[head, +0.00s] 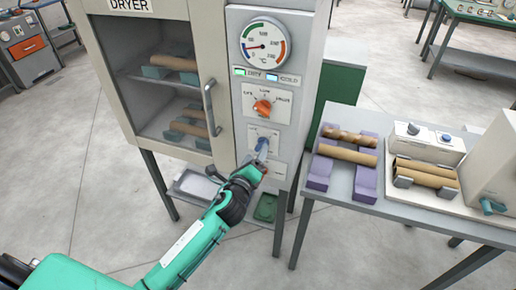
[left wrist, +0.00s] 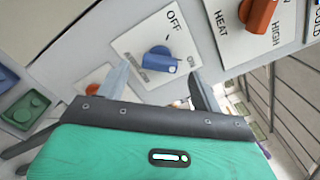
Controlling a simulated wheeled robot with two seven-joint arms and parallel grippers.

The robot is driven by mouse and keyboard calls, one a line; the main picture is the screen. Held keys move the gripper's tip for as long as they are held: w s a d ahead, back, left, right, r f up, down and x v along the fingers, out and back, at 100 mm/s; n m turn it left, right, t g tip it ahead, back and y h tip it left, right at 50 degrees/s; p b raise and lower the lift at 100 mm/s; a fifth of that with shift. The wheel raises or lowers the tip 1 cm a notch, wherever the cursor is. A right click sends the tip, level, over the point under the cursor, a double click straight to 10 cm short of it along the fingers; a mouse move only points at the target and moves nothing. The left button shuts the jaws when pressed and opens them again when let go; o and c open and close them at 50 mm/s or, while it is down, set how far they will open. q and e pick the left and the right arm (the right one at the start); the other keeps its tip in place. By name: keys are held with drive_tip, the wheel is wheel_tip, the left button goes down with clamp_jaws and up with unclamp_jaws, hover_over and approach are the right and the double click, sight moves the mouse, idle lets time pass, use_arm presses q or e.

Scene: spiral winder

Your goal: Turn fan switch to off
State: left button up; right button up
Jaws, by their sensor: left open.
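The fan switch is a blue knob (head: 262,145) on a white plate low on the dryer's control panel, under the orange heat knob (head: 262,107). In the left wrist view, the blue knob (left wrist: 160,60) has its bar pointing to the right, and the word OFF is printed above it. My left gripper (head: 257,163) is just in front of and below the knob. Its two fingers (left wrist: 155,77) are spread, one on each side of the knob, with nothing between them in clear contact. My right gripper is out of view.
The dryer's glass door (head: 160,70) with its vertical handle (head: 211,108) is left of the panel. A red button (left wrist: 92,89) sits below the switch. A side table (head: 345,198) with rolls and small devices stands to the right.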

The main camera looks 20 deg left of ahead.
use_arm(q)
drive_tip(key=shift+w, duration=1.45)
drive_tip(key=c, duration=1)
